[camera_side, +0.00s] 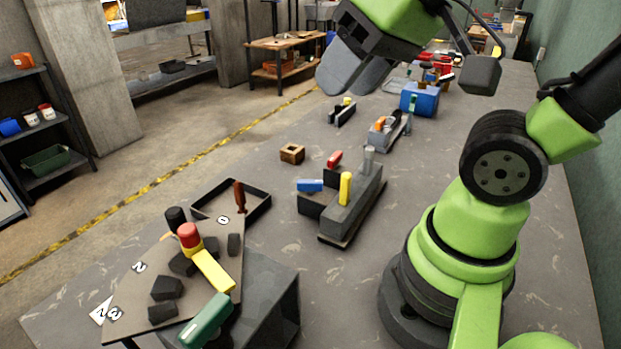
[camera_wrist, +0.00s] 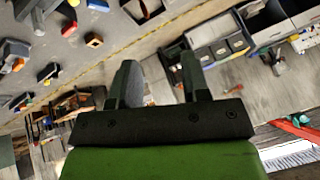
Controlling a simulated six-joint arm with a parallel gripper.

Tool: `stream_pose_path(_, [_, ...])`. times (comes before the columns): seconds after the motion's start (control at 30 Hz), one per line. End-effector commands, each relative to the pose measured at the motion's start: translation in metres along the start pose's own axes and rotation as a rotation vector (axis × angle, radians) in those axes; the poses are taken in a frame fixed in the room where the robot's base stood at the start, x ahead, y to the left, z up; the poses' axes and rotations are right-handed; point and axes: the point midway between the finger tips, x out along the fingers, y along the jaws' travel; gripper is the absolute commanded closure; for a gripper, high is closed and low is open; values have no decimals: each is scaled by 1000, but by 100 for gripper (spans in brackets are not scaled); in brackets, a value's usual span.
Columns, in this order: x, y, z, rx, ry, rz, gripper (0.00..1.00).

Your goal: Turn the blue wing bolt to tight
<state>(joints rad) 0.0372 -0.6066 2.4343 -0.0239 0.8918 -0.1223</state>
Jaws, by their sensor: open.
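A small blue bar-shaped piece (camera_side: 310,185), which looks like the blue wing bolt, sits on the left side of a dark grey fixture (camera_side: 352,205) on the bench in the side view. A red piece (camera_side: 334,159) and an upright yellow piece (camera_side: 345,188) are beside it. My gripper (camera_side: 352,80) is raised high beyond the fixture, apart from it, with its jaws open and nothing visible between them. In the wrist view my gripper (camera_wrist: 160,78) shows two separated fingers. Several small blue pieces show there, but I cannot tell which is the bolt.
A tilted panel (camera_side: 125,285) with a red knob (camera_side: 189,235), yellow lever and green handle stands at the front left. A dark tray (camera_side: 262,204) lies behind it.

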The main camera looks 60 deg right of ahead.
Motion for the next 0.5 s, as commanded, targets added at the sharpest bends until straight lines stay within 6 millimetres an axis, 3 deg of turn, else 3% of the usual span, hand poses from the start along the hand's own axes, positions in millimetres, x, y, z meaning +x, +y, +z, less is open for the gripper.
stream_pose_path(0.3, [76, 48, -56, -382, -282, 133, 57])
stream_pose_path(0.5, [133, 92, -65, -608, -469, 114, 57])
